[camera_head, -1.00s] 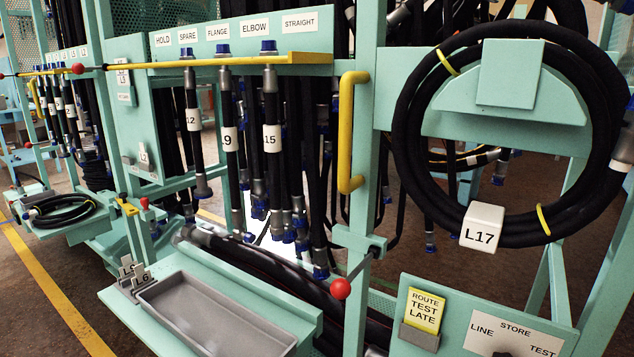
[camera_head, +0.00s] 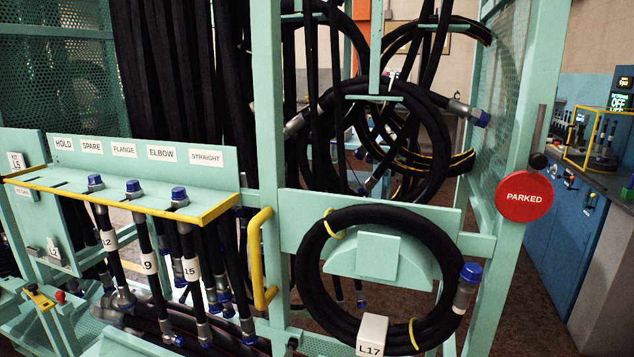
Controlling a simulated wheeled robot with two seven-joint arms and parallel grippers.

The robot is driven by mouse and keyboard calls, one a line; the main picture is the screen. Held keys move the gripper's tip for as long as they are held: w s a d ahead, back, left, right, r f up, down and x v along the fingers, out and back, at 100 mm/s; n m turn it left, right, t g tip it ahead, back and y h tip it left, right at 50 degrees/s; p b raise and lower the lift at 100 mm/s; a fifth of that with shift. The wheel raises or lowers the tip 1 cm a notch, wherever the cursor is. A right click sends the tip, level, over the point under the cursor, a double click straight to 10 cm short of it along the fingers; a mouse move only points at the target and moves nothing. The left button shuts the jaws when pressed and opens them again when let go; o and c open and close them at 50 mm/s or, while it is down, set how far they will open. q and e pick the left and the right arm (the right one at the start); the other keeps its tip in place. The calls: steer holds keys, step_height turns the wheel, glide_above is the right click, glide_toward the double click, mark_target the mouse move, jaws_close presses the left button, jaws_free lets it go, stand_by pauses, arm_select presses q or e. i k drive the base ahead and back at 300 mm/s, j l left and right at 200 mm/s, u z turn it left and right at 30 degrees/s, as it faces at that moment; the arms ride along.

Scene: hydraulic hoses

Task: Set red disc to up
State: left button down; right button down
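A round red disc (camera_head: 524,197) with the word PARKED on it shows at the right of the head view. It is at the right-hand post of the teal rack. A dark lever (camera_head: 538,140) with a black knob at its lower end stands just above the disc, tilted slightly from upright. Neither of my grippers shows in this view.
A coiled black hose tagged L17 (camera_head: 372,336) hangs on the teal rack left of the disc. A yellow handle (camera_head: 260,258) and a labelled hose shelf (camera_head: 150,197) are further left. A blue workbench (camera_head: 560,230) stands at the right behind the rack.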

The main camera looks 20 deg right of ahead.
mark_target(522, 196)
steer(key=z, duration=1.45)
steer(key=j+u, duration=0.25)
steer(key=j, duration=0.2)
